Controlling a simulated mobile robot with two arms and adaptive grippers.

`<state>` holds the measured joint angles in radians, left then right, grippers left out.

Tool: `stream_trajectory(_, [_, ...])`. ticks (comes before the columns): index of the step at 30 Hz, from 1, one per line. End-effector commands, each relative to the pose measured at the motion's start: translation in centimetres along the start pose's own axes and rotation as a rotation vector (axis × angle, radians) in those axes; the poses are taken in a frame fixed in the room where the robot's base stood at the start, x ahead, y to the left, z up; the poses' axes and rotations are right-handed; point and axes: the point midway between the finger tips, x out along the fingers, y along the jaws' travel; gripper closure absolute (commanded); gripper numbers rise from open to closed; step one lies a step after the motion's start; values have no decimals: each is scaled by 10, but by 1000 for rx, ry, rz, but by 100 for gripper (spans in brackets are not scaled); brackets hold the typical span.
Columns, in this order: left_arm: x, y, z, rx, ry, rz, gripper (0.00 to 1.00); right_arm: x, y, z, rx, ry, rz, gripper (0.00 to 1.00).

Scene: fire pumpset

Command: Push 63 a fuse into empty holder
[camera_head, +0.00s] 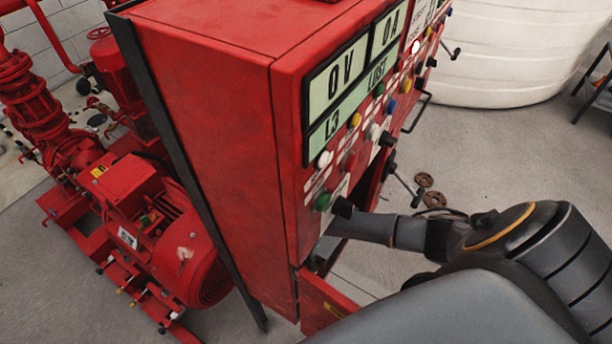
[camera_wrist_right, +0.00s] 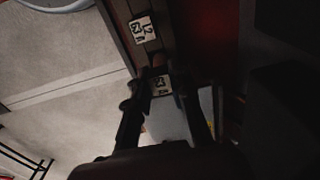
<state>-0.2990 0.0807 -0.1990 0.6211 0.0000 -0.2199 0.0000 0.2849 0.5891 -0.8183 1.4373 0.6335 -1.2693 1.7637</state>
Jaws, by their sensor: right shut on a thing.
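In the right wrist view, my right gripper (camera_wrist_right: 165,98) is shut on a fuse (camera_wrist_right: 160,84), whose pale label is partly readable as 63. A label reading L2 and 63 A (camera_wrist_right: 144,29) sits on a dark strip just beyond the fuse. The dim light hides whether the fuse touches a holder, and I cannot make out an empty holder. In the head view, my right arm reaches into the lower front of the red cabinet (camera_head: 222,150), and its fingers are hidden there. My left gripper is not in view.
The cabinet front carries a display (camera_head: 345,85), buttons and protruding switch handles (camera_head: 405,185) close above my right arm. A low red door (camera_head: 325,303) stands open below. A red pump set (camera_head: 150,215) is at left and a white tank (camera_head: 510,50) behind. Grey floor is free at right.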

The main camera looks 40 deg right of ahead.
Motion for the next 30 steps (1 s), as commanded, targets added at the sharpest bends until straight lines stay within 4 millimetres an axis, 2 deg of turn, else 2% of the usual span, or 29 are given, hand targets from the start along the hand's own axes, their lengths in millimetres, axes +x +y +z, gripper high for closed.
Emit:
stream_trajectory(1, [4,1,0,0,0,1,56,15,3,-2,5,-4,2,100])
stream_trajectory(3, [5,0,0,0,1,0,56,24,4,-2,4,-6,1,100])
stream_trajectory(12, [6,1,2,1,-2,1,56,34,10,0,2,-9,11,100])
stream_trajectory(13, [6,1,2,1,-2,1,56,34,10,0,2,-9,11,75])
stream_trajectory(16, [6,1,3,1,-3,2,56,33,9,-1,2,-9,8,56])
stream_trajectory(26, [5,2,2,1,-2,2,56,27,4,-2,2,-9,-1,56])
stream_trajectory(30, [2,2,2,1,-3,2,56,10,4,-2,2,-9,-5,56])
